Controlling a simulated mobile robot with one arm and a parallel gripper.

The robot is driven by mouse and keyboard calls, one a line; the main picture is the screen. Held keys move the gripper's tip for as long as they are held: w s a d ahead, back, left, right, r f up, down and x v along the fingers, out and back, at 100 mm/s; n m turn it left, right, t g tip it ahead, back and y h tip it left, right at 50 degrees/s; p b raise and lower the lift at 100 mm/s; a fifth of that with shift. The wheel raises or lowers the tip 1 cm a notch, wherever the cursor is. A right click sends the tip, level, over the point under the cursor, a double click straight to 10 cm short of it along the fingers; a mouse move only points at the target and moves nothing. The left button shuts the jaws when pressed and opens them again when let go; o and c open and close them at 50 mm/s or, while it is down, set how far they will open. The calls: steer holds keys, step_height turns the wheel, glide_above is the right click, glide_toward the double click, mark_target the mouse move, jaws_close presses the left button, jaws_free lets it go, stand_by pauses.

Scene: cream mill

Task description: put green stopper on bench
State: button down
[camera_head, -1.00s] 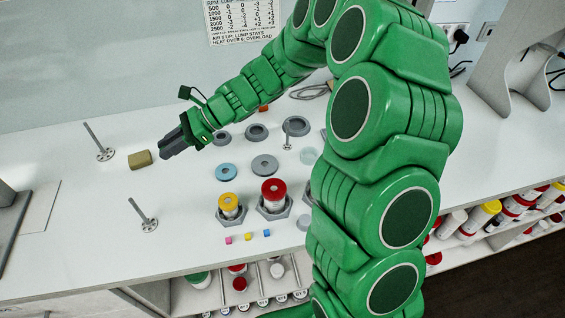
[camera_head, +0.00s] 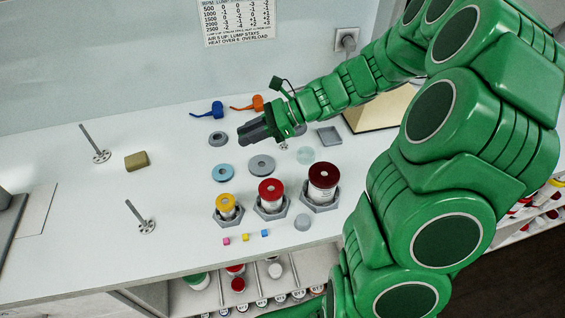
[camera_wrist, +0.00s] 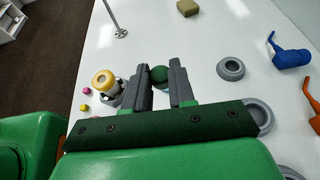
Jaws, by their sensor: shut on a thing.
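The green stopper (camera_wrist: 159,73) shows as a round green knob between the two fingertips of my gripper (camera_wrist: 160,76) in the wrist view. My gripper is shut on it. In the head view my gripper (camera_head: 250,131) is over the back of the white bench (camera_head: 180,220), between two grey rings. I cannot make out the stopper in that view. How high it is held above the bench is hard to tell.
Yellow-, red- and dark-red-topped jars (camera_head: 322,183) stand in grey hex holders at the front right. An olive block (camera_head: 136,161) and two upright metal rods are at left. Blue (camera_head: 207,110) and orange pieces lie at the back. The left-middle bench is clear.

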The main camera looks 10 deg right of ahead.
steer(key=s+d+r+m+t+h, duration=0.1)
steer(key=s+d+m+t, duration=0.4)
steer(key=s+d, duration=1.4)
steer(key=shift+d+r+t, duration=0.2)
steer(key=shift+d+t, duration=0.2)
steer(key=shift+d, duration=1)
steer(key=shift+w, duration=0.15)
glide_above(351, 169)
steer(key=f, duration=0.8)
steer(key=shift+s+a+f, duration=0.15)
steer(key=shift+s+f, duration=0.2)
steer(key=shift+s, duration=0.05)
steer(key=shift+w+d+f, duration=0.2)
steer(key=shift+w+f, duration=0.3)
steer(key=shift+f, duration=1.65)
steer(key=shift+f, duration=0.1)
